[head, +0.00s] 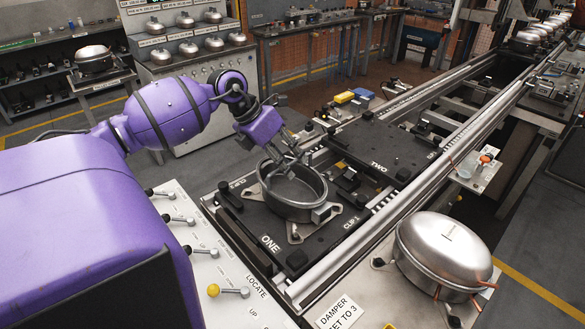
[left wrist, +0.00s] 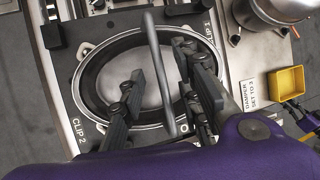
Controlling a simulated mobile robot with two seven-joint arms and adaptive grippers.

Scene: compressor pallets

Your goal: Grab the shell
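An open, round grey metal shell (head: 318,196) sits on the black pallet marked ONE (head: 240,221). Its rim and hollow inside also show in the left wrist view (left wrist: 80,88). My left gripper (head: 283,168) is over the far left part of its opening. In the left wrist view the two dark fingers (left wrist: 160,85) are spread apart. A thin grey bar (left wrist: 153,60) runs between them without visible finger contact; I cannot tell what it belongs to. A closed silver domed shell (head: 445,248) with copper pipes stands on the right.
A second black pallet marked TWO (head: 385,148) lies behind on the rail line. A control panel with levers (head: 228,291) stands on the near left. A long metal rail (head: 350,235) separates the pallet from the domed shell. A yellow bin (left wrist: 286,80) is at the right.

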